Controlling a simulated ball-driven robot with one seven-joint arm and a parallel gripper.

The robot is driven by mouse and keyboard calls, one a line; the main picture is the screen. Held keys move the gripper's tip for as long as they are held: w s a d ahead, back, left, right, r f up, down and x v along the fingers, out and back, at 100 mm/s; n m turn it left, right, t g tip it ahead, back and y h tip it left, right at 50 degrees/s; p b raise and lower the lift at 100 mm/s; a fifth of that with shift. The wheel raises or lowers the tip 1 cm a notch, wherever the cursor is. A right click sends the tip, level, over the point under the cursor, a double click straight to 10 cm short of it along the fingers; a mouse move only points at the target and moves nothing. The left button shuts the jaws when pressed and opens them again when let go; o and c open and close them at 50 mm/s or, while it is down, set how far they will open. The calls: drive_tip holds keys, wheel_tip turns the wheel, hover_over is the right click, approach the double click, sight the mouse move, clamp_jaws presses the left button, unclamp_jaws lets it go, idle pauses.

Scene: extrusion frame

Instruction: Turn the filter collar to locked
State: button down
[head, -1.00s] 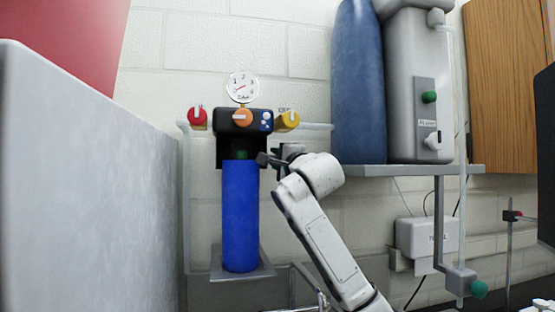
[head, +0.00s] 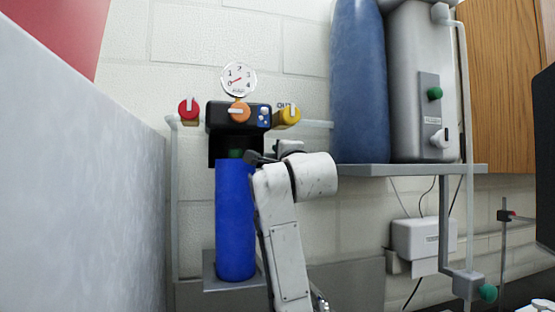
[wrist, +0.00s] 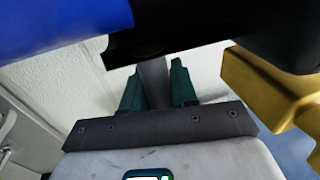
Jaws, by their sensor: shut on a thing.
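The filter is a tall blue cylinder (head: 235,222) under a black head (head: 225,117). The dark collar (head: 223,149) lies between them, partly in shade, with a green patch at its front. A short dark handle (head: 256,157) sticks out to the right of the collar. My gripper (head: 280,150) is at this handle, largely hidden behind my pale wrist. In the wrist view its teal fingers (wrist: 157,88) are closed on the grey handle bar (wrist: 153,80), which runs up to a black part. The blue cylinder (wrist: 50,25) is at upper left. I cannot read a lock mark.
The yellow part (wrist: 270,90) is close right of my fingers. A shelf (head: 400,169) with tanks is right; a grey panel (head: 85,190) is left.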

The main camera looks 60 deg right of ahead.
drive_tip(key=shift+s+a+f+m+g+h+b, duration=0.1)
drive_tip(key=shift+s+a+m+g+h, duration=0.3)
drive_tip(key=shift+g, duration=0.3)
drive_tip(key=shift+s+a+f+m+g+h+b, duration=0.15)
drive_tip(key=shift+a+m+g+h, duration=0.1)
drive_tip(key=shift+m+g+h, duration=0.4)
drive_tip(key=shift+s+a+m+g+h+b, duration=0.1)
drive_tip(key=shift+s+a+m+g+h, duration=0.2)
drive_tip(key=shift+g, duration=0.45)
drive_tip(key=s+a+m+g+h+b, duration=0.1)
drive_tip(key=a+m+g, duration=0.6)
drive_tip(key=g, duration=0.8)
drive_tip(key=shift+s+a+m+h+b, duration=0.2)
drive_tip(key=shift+s+m+h+b, duration=0.25)
drive_tip(key=shift+m+b, duration=0.55)
drive_tip(key=shift+s+r, duration=0.1)
drive_tip(key=c, duration=1)
unclamp_jaws()
drive_tip(key=shift+r, duration=0.1)
drive_tip(key=shift+o, duration=0.2)
